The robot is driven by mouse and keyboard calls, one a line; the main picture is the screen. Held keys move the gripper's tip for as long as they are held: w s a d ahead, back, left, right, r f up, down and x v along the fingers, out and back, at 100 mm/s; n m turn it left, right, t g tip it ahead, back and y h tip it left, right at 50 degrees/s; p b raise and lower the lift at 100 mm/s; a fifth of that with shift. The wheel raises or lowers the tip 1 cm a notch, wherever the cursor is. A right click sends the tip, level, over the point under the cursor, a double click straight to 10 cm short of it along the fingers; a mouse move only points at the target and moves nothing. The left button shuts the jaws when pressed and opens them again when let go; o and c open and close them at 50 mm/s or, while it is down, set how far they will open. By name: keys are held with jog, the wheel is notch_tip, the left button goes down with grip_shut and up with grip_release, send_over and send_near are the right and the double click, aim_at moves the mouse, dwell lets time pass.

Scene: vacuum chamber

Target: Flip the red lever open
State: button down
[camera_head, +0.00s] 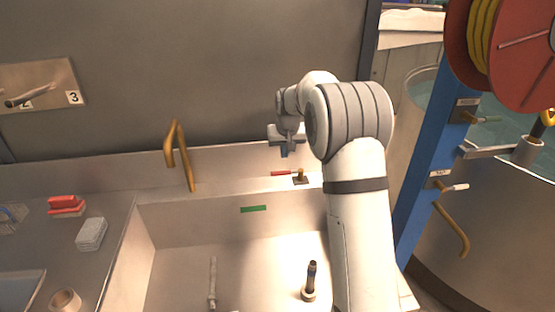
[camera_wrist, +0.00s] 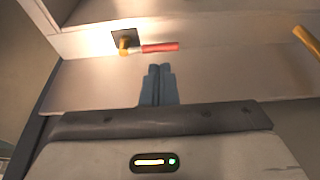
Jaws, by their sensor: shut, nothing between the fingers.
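The red lever (camera_head: 283,173) lies level on the ledge behind the sink, joined to a small brass valve (camera_head: 300,176) on a dark square plate. In the wrist view the red lever (camera_wrist: 160,47) points right from its brass valve (camera_wrist: 124,45). My gripper (camera_head: 286,152) is above and behind the lever in the head view. In the wrist view my gripper's fingertips (camera_wrist: 159,68) are together, empty, and just short of the lever's red handle. A gap seems to remain between fingertips and lever; contact cannot be made out.
A brass faucet (camera_head: 177,155) rises left of the lever, and its pipe shows at the right in the wrist view (camera_wrist: 307,40). The sink (camera_head: 190,250) lies in front, with a green strip (camera_head: 253,209) on its wall. A blue post (camera_head: 424,165) with a hose reel (camera_head: 510,50) stands right.

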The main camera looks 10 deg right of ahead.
jog(key=w+f+p, duration=0.1)
jog(key=w+f, duration=0.2)
jog(key=w, duration=0.3)
jog(key=shift+w+f, duration=0.2)
jog(key=shift+w, duration=0.05)
jog(key=p+x, duration=0.3)
jog(key=x, duration=0.7)
jog(key=shift+w, duration=0.1)
